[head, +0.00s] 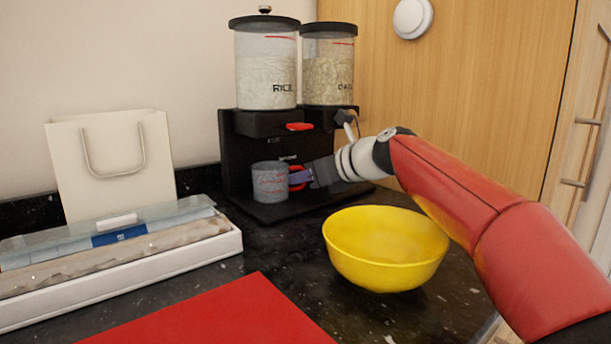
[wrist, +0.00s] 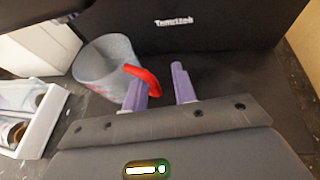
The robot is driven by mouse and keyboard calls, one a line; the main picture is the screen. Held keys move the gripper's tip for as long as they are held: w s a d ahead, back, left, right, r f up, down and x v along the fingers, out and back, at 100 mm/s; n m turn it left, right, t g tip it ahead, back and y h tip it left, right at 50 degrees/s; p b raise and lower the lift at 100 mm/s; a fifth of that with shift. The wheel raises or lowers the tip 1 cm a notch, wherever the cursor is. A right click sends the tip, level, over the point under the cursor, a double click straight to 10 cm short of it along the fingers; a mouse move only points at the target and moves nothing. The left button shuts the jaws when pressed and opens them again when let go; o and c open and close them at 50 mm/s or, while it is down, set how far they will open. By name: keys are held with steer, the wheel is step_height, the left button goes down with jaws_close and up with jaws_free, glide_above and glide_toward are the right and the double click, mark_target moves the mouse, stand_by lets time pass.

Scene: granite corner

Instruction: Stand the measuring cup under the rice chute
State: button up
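The measuring cup (head: 269,183) is grey and translucent with red markings and a red handle. It stands upright on the black dispenser's base (head: 290,206), below the hopper labelled RICE (head: 266,75). The red lever (head: 299,127) is above and slightly right of it. My gripper (head: 300,178) is at the cup's right, by the handle. In the wrist view the cup (wrist: 108,70) is left of my purple fingers (wrist: 160,88). The fingers are apart; the handle (wrist: 148,76) curves over the left one, with a gap to the right one. The chute outlet is hard to see.
A second hopper (head: 328,75) stands right of the rice one. A yellow bowl (head: 386,245) sits in front, below my arm. A white tray with packets (head: 120,270), a paper bag (head: 110,165) and a red mat (head: 215,320) are at left and front.

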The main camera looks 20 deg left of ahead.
steer(key=shift+r, duration=0.2)
steer(key=v, duration=1.2)
steer(key=shift+b, duration=0.4)
